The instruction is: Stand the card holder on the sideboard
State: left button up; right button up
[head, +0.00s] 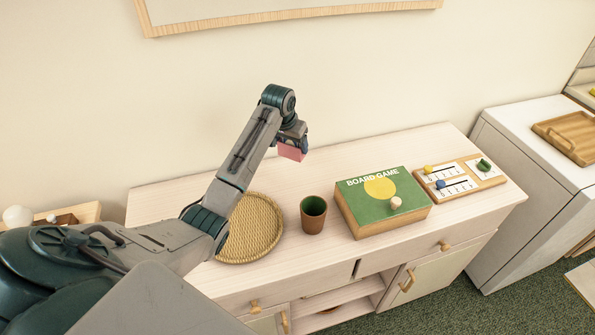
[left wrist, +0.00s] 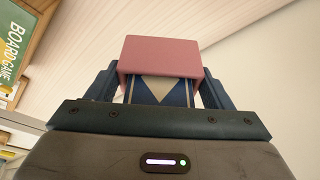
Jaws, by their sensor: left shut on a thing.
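The card holder (head: 291,152) is a small pink block in the head view, held above the back part of the pale wooden sideboard (head: 290,265). It also shows in the left wrist view as a pink box (left wrist: 160,56) between two dark fingers. My left gripper (head: 293,143) is shut on it and points downward, with the holder apart from the sideboard top in the head view. Part of the holder is hidden by the gripper. My right gripper is not in view.
A round woven tray (head: 252,228), a brown-green cup (head: 313,214), a green board game box (head: 385,205) with a small knob-like piece (head: 395,203) on it, and a wooden score board (head: 455,182) stand on the sideboard. The back strip near the wall is clear.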

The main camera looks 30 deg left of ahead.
aim_at(289, 152)
pick_arm(q)
notch_tip(289, 152, down, 5)
jog(key=shift+s+r+p, duration=0.1)
jog(key=shift+s+p, duration=0.05)
jog(key=shift+p, duration=0.75)
notch_tip(289, 152, down, 4)
jog(key=shift+f+p, duration=0.1)
jog(key=shift+p, duration=0.45)
jog(key=shift+f, duration=0.3)
jog(key=shift+f, duration=0.15)
jog(key=o, duration=1)
jog(key=b+v, duration=0.2)
jog(key=v, duration=1)
jog(key=shift+a, duration=0.1)
